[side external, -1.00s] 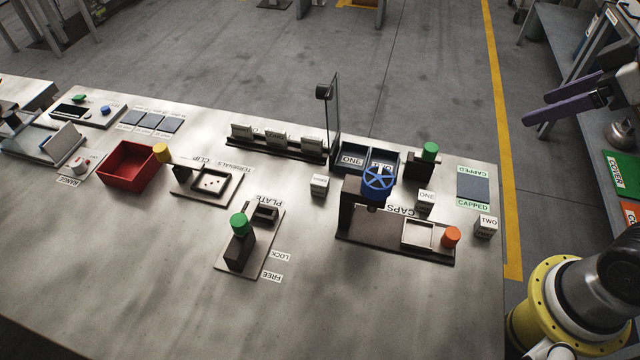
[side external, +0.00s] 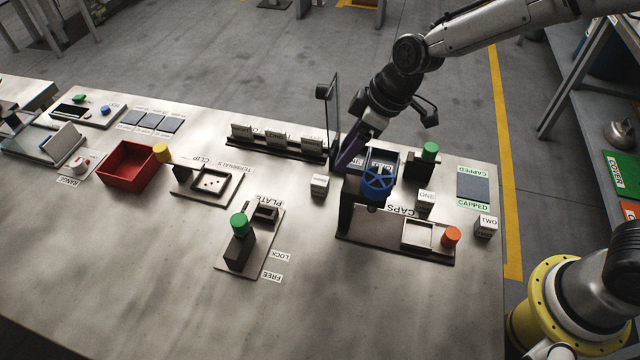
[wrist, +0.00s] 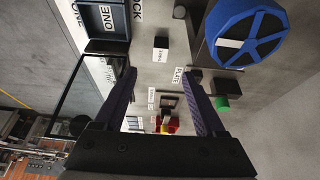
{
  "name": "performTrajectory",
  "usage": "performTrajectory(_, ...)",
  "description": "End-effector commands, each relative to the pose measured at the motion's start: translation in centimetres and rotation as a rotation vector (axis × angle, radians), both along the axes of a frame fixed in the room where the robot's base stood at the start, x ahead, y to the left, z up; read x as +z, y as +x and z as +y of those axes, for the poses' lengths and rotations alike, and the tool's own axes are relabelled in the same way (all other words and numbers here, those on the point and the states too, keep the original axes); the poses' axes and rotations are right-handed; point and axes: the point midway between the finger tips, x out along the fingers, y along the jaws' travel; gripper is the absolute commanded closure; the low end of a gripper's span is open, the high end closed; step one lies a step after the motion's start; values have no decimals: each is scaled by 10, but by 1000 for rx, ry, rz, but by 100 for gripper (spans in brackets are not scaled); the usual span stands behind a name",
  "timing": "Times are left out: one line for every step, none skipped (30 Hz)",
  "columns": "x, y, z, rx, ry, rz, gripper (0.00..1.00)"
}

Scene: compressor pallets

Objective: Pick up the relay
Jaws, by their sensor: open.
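I cannot read the word relay on anything, so which part is the relay is uncertain. A small dark block with a white lettered face (side external: 319,186) stands alone on the bench, left of the blue handwheel. What looks like the same block (wrist: 161,43) shows in the wrist view, beyond and roughly between my fingertips. My gripper (side external: 345,162) hangs tilted over the bench beside the clear upright panel, up and right of that block. In the wrist view its purple fingers (wrist: 161,73) are wide apart with nothing held between them.
The blue handwheel (side external: 378,182) on its press and the dark bins (side external: 381,151) stand close to my gripper. The clear panel (side external: 332,115) is just left. A rack of cards (side external: 276,142) lies further left.

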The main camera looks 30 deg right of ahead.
Motion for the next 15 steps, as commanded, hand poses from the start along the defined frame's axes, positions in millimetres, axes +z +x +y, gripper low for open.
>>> performTrajectory(-9, 1, 2, 1, -2, 5, 28)
performTrajectory(-14, 2, 3, 0, -3, 6, 28)
performTrajectory(-21, 4, 5, -1, -2, 5, 28)
performTrajectory(-26, 6, 7, -2, -1, 7, 28)
performTrajectory(-32, 8, 8, -1, -2, 5, 28)
performTrajectory(-39, 10, 10, 0, -3, 6, 28)
performTrajectory(-44, 11, 12, -1, -2, 5, 28)
performTrajectory(-48, 13, 13, -2, -1, 4, 28)
performTrajectory(-54, 15, 15, -1, -2, 5, 28)
performTrajectory(-58, 16, 17, -1, -2, 4, 28)
performTrajectory(-61, 18, 18, -1, 0, 2, 28)
performTrajectory(-65, 19, 19, -1, 0, 3, 28)
performTrajectory(-67, 19, 20, -1, 0, 3, 28)
performTrajectory(-69, 20, 20, -2, -1, 2, 28)
performTrajectory(-71, 20, 21, -2, -1, 2, 28)
